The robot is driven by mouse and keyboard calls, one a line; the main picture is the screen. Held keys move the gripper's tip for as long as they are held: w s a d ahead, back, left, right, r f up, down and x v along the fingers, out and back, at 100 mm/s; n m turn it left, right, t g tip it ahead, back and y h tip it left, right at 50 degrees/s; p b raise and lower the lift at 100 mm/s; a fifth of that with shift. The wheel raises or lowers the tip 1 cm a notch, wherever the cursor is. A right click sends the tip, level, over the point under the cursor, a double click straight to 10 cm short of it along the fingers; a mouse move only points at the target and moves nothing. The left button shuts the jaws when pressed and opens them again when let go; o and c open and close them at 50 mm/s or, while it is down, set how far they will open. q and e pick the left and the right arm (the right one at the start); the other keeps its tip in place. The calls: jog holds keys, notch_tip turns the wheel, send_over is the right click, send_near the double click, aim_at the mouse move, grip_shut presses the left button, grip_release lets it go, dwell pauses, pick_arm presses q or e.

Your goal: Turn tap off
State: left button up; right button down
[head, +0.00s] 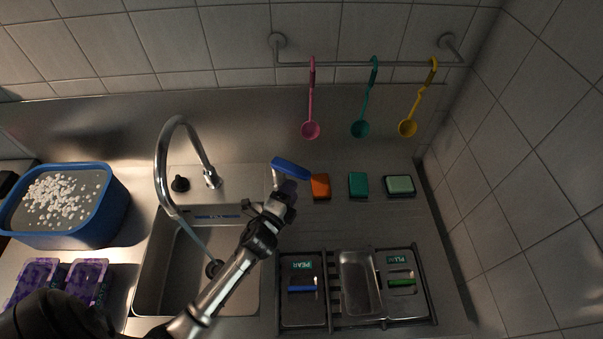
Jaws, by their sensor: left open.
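The silver tap (161,165) arches over the steel sink (146,285) at the left. A thin stream, which looks like running water, falls from its spout toward the drain (213,268). The tap's base (211,178) stands at the back edge of the sink. My left arm crosses the sink from the bottom. My left gripper (284,186) is open, to the right of the tap base and apart from it. A blue block (292,168) shows at its tip; I cannot tell whether they touch. My right gripper is not in view.
A black knob (180,184) stands left of the tap base. A blue tub (80,236) of white pieces is at the left. Orange (320,186), teal (358,184) and pale green (399,186) blocks sit along the back. Ladles hang from a rail (345,64). A rack (432,300) holds containers.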

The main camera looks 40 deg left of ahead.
aim_at(299, 178)
pick_arm(q)
jog(key=x, duration=0.7)
jog(key=shift+w, duration=0.2)
jog(key=shift+c, duration=0.5)
grip_shut()
